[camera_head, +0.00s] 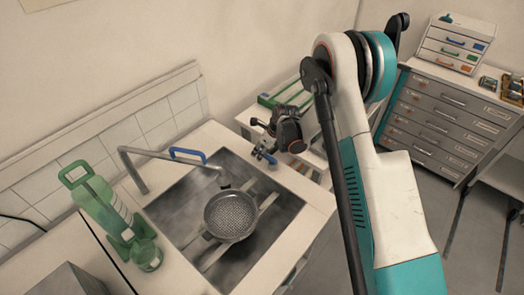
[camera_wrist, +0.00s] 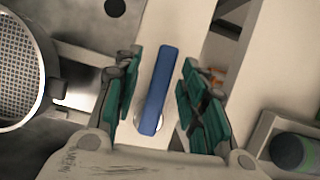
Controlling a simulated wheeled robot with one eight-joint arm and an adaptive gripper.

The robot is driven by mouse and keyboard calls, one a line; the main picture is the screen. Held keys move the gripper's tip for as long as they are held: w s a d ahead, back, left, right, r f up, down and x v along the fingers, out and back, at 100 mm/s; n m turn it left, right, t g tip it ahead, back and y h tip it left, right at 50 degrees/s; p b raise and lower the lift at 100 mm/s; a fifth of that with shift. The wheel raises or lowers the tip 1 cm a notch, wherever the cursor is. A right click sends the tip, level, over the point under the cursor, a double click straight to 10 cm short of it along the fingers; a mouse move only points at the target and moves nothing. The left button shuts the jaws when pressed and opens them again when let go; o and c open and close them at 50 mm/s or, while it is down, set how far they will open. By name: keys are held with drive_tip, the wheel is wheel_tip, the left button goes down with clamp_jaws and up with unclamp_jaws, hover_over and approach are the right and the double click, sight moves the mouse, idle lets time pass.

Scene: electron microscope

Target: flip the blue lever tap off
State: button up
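In the wrist view the blue lever (camera_wrist: 160,88) is a straight bar above a round metal base. It lies between the two green-padded fingers of my gripper (camera_wrist: 158,92), with visible gaps on both sides. The gripper is open. In the head view my gripper (camera_head: 263,152) is small and dark beside the sink's far right corner, with some blue at its fingers. A blue bar-shaped handle (camera_head: 188,154) shows behind the grey spout (camera_head: 165,156). I cannot tell whether this is the bar in the wrist view.
The sink (camera_head: 180,210) holds a round strainer (camera_head: 230,216), also in the wrist view (camera_wrist: 15,65). A green bottle (camera_head: 103,208) stands left of the sink. Drawers (camera_head: 440,120) stand at the right. My arm hides part of the middle.

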drive_tip(key=shift+c, duration=0.5)
clamp_jaws()
drive_tip(key=shift+w+d+f+m+b, duration=0.1)
drive_tip(key=shift+w+d+m+b, duration=0.05)
drive_tip(key=shift+m+b, duration=0.3)
drive_tip(key=shift+h, duration=0.3)
drive_tip(key=shift+o, duration=0.5)
unclamp_jaws()
